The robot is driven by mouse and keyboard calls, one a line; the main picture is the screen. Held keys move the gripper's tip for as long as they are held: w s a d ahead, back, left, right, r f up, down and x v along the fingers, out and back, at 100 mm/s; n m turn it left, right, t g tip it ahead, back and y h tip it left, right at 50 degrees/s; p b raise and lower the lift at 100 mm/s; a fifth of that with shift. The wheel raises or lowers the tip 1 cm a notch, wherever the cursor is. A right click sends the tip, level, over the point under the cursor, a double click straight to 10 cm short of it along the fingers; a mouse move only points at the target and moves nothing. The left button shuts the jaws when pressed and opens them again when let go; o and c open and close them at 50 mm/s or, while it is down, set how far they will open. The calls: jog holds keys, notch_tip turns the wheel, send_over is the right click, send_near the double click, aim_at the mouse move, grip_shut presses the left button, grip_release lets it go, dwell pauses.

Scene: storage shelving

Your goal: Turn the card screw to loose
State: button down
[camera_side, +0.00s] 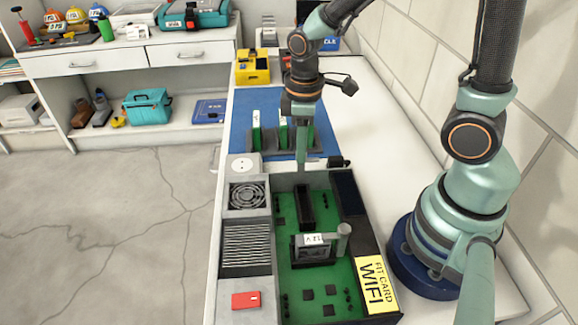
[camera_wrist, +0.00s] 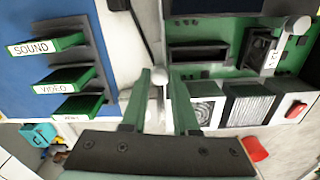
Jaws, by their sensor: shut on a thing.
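The card screw (camera_wrist: 159,77) shows in the wrist view as a pale round knob at the edge of the open computer case. My gripper (camera_wrist: 160,82) has one finger on each side of it and is shut on it. In the side view, my gripper (camera_side: 303,166) points down at the far edge of the case (camera_side: 285,182). The screw is hidden there behind the fingers. The green circuit board (camera_side: 290,278) lies inside the case. A black slot (camera_side: 304,207) is mounted on it, and it also shows in the wrist view (camera_wrist: 198,52).
A grey rack (camera_wrist: 87,50) holds green cards, including SOUND (camera_wrist: 45,45) and VIDEO (camera_wrist: 65,82), on a blue mat (camera_side: 240,130). A 12V module (camera_side: 313,250) with a grey post (camera_side: 343,236) stands in the case. A yellow WIFI label (camera_side: 373,283) lies along its right side.

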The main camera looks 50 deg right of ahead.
aim_at(317, 160)
jog(key=shift+w+a, duration=0.1)
jog(key=c, duration=0.7)
grip_release()
notch_tip(317, 160, up, 12)
jog(key=shift+r, duration=0.1)
jog(key=s+m+t, duration=0.1)
jog(key=m+t, duration=0.1)
jog(key=d+r+m+t, duration=0.1)
jog(key=m, duration=0.1)
jog(key=s+d+r+m+t, duration=0.1)
jog(key=m+t, duration=0.1)
jog(key=m, duration=0.1)
jog(key=shift+s+d+r+t, duration=0.25)
jog(key=shift+s+t, duration=0.05)
jog(key=shift+s, duration=0.05)
